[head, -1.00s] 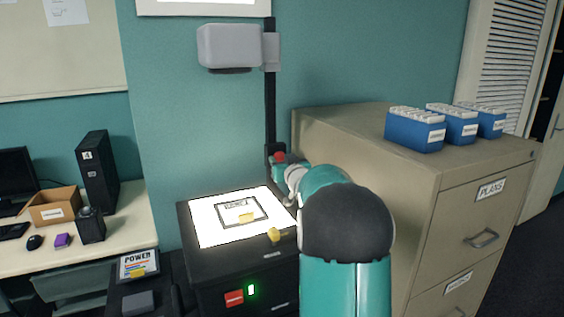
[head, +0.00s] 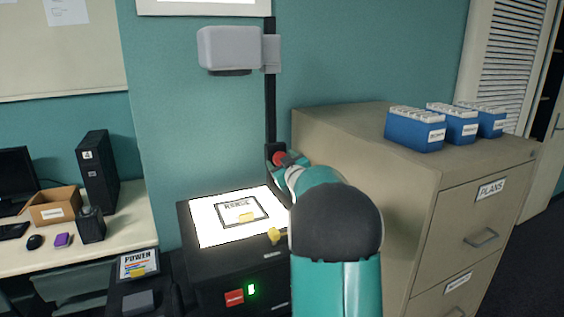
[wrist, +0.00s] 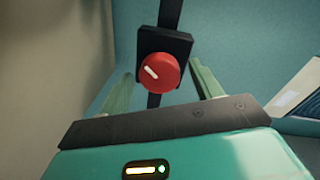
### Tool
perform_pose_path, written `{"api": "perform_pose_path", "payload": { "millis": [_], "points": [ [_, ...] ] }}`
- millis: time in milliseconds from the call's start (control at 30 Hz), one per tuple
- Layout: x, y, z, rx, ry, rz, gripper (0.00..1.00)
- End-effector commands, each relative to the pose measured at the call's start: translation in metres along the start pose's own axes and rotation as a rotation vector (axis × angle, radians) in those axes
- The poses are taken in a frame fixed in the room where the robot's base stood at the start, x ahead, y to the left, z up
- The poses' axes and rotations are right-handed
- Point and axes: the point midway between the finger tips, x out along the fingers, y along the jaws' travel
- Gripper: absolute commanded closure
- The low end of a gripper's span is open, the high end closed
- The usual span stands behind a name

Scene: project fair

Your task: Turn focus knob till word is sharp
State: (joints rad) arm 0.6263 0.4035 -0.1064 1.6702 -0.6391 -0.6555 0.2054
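The red focus knob (head: 279,158) sits on a black block on the projector's upright post (head: 270,95). In the wrist view the knob (wrist: 159,73) faces me, its white mark slanting to the upper left. My gripper (wrist: 161,75) is open, with one pale green finger on each side of the knob and gaps visible. In the head view my gripper (head: 290,160) is at the knob, its fingers mostly hidden. A framed sheet with a dark word (head: 238,205) lies on the lit projector stage (head: 210,230). The projection screen (head: 205,6) is cut off at the top, showing no word.
The grey projector head (head: 229,46) hangs above the stage. A beige filing cabinet (head: 360,125) with blue file boxes (head: 414,130) stands close on the right. A desk (head: 130,220) with a cardboard box (head: 54,207) and speakers is on the left.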

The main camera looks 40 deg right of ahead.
Motion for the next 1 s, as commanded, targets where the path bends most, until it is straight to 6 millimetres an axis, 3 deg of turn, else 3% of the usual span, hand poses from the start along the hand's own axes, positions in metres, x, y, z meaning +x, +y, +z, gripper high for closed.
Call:
{"api": "perform_pose_path", "payload": {
  "millis": [167,333,800,1000],
  "points": [
    [-0.001,0.000,0.000,0.000,0.000,0.000,0.36],
    [-0.015,0.000,-0.001,0.001,0.000,0.000,0.36],
    [-0.113,0.000,-0.001,0.001,0.000,0.001,0.36],
    [-0.135,0.000,0.000,0.000,0.000,0.000,0.36]
  ]
}}
